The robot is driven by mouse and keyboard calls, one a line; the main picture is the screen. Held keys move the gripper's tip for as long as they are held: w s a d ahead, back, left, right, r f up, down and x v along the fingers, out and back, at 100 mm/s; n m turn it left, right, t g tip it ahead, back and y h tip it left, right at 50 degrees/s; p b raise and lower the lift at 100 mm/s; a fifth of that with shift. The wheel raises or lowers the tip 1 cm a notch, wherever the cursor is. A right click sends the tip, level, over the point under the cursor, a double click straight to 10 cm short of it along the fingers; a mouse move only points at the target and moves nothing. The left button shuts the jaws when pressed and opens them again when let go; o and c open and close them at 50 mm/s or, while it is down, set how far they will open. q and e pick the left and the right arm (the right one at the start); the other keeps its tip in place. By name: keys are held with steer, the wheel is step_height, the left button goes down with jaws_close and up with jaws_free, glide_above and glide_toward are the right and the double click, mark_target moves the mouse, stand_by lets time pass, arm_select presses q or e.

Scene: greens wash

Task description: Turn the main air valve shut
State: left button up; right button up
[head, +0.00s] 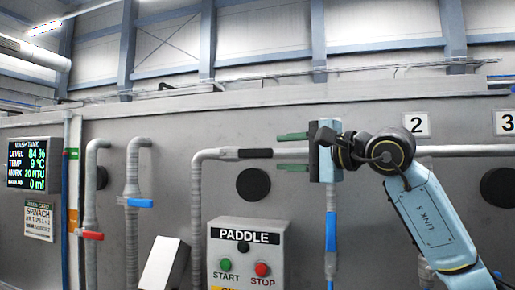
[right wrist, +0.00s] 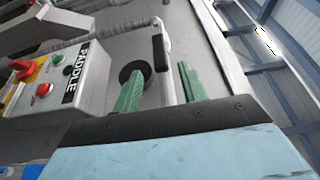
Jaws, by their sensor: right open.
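A black lever (head: 256,153) lies along a grey horizontal pipe (head: 215,154) on the tank wall, left of the head view's middle. I see no label naming it the main air valve. In the right wrist view the black lever (right wrist: 160,53) shows just beyond the green fingertips. My right gripper (head: 280,152) is open, its two fingers pointing left, one above and one below the pipe's line. The right wrist view shows the open fingers (right wrist: 159,76) with a gap between them and nothing gripped. Contact with the lever cannot be told. My left gripper is not in view.
Left are a red-handled valve (head: 89,235) and a blue-handled valve (head: 140,203). A PADDLE box (head: 243,236) with START and STOP buttons stands out below the lever. A wash tank screen (head: 27,163) hangs far left. A round black disc (head: 253,185) is below the pipe.

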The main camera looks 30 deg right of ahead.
mark_target(263, 153)
steer(key=p+x, duration=0.2)
steer(key=x, duration=0.6)
steer(key=shift+w+a, duration=0.1)
steer(key=shift+w, duration=0.05)
jaws_close()
